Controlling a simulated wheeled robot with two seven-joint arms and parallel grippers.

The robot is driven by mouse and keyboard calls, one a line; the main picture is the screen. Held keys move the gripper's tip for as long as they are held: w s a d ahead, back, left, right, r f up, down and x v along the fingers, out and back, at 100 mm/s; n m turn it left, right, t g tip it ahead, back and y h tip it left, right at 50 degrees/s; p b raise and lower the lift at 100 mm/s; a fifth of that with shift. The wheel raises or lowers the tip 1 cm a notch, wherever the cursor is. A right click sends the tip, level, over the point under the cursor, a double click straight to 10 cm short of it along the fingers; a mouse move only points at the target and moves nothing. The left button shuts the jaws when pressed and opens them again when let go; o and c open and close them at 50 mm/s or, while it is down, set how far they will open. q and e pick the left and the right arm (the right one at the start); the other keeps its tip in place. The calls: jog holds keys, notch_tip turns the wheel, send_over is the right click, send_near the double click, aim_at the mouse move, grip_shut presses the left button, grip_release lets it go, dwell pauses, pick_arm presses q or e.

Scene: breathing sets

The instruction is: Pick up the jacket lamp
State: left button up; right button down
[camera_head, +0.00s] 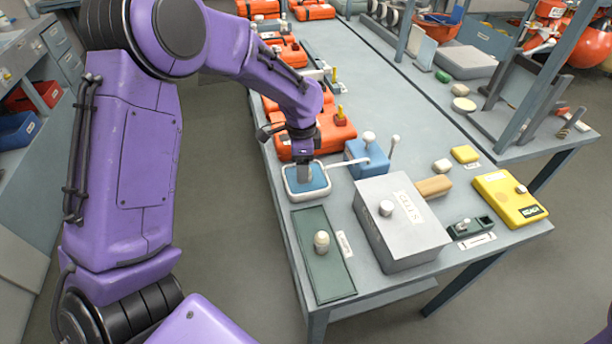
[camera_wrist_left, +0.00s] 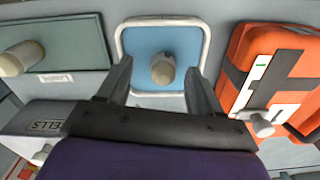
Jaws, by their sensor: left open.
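Small cream lamp-like pieces with rounded ends stand on two trays; I cannot tell from markings which is the jacket lamp. One lamp (camera_wrist_left: 163,69) stands on the blue-floored, white-rimmed tray (camera_wrist_left: 203,47), between the open fingers of my left gripper (camera_wrist_left: 158,82) in the left wrist view. In the head view my left gripper (camera_head: 306,181) points down over this tray (camera_head: 291,192) and hides that piece. The other lamp (camera_head: 321,241) stands on the dark green tray (camera_head: 325,275), and it also shows in the left wrist view (camera_wrist_left: 20,58). My right gripper is not in view.
A grey box labelled CELLS (camera_head: 410,240) stands right of the green tray. A blue box (camera_head: 366,158) with white-tipped levers and orange cases (camera_head: 335,130) stand close behind the gripper. A yellow case (camera_head: 508,200) lies at the right. Purple arm links at left are mine.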

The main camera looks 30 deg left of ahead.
pick_arm(q)
jog(key=f, duration=0.2)
jog(key=w+f+p, duration=0.1)
jog(key=f, duration=0.2)
jog(key=shift+d, duration=0.1)
jog(key=shift+r, duration=0.1)
grip_shut()
